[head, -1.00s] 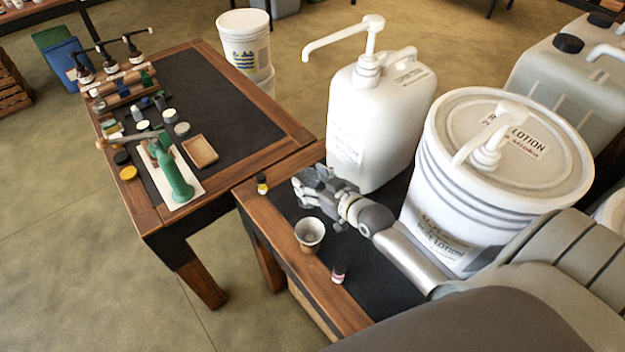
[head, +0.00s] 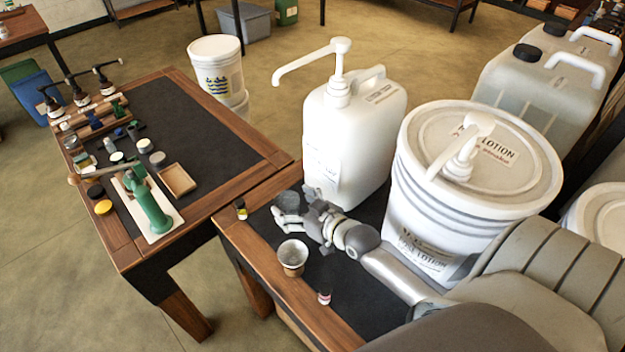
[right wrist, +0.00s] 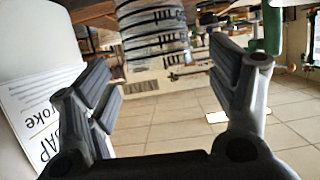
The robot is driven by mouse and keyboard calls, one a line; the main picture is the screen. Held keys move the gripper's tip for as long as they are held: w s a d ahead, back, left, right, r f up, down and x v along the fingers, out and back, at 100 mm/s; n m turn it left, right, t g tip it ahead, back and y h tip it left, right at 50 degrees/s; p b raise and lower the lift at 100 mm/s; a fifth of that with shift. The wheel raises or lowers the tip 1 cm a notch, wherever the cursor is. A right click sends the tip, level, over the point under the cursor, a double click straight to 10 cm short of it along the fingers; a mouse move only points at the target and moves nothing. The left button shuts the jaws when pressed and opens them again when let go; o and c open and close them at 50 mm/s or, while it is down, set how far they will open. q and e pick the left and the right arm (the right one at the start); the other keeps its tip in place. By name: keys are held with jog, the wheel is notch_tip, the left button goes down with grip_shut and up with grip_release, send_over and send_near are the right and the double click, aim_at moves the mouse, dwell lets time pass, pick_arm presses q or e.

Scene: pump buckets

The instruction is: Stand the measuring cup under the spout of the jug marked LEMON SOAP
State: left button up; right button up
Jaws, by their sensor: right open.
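The measuring cup (head: 288,201) is clear grey and stands on the bench by the front of the white jug, partly hidden by my right gripper. In the right wrist view the measuring cup (right wrist: 152,32), with dark markings, is between the open fingers, with a gap on each side. My right gripper (head: 283,213) is open at the cup; it also shows in the right wrist view (right wrist: 160,68). The white jug (head: 350,135) has a pump whose spout points left. Its label (right wrist: 38,120) partly reads "AP" and "oke" in the right wrist view. My left gripper is out of view.
A white cup with a brown base (head: 292,257) and a small dark bottle (head: 324,293) stand in front of my right arm. A yellow-labelled bottle (head: 240,209) stands at the bench's left edge. A large lotion bucket (head: 470,190) is to the right of the jug.

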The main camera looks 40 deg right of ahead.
jog(key=v, duration=1)
jog(key=shift+s+b, duration=0.3)
jog(key=shift+b, duration=0.05)
jog(key=shift+r, duration=0.1)
